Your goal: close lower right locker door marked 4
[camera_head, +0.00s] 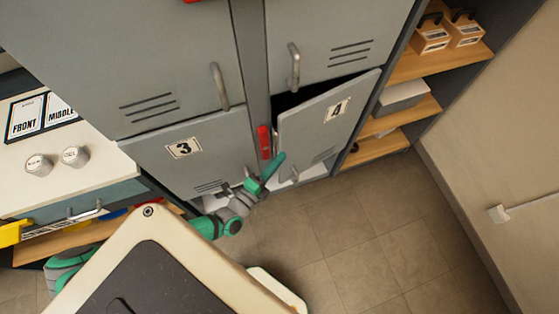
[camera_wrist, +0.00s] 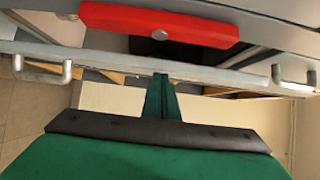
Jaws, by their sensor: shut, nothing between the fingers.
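The grey door marked 4 (camera_head: 325,120) is ajar in the head view, with a dark gap along its top edge. Its left edge stands out from the frame and its right side is by the shelf. My gripper (camera_head: 274,168) is at the lower left edge of this door, fingers shut and empty. I cannot tell whether it touches the door. In the wrist view the shut green fingers (camera_wrist: 160,98) point at a long grey edge with metal handles (camera_wrist: 292,82) near its ends.
A red bar (camera_head: 264,142) is on the post between the lower doors; a red bar also shows in the wrist view (camera_wrist: 160,25). Door 3 (camera_head: 190,155) looks closed. Open wooden shelves (camera_head: 405,115) stand at right, a white counter (camera_head: 90,130) at left. The tiled floor (camera_head: 350,225) in front is clear.

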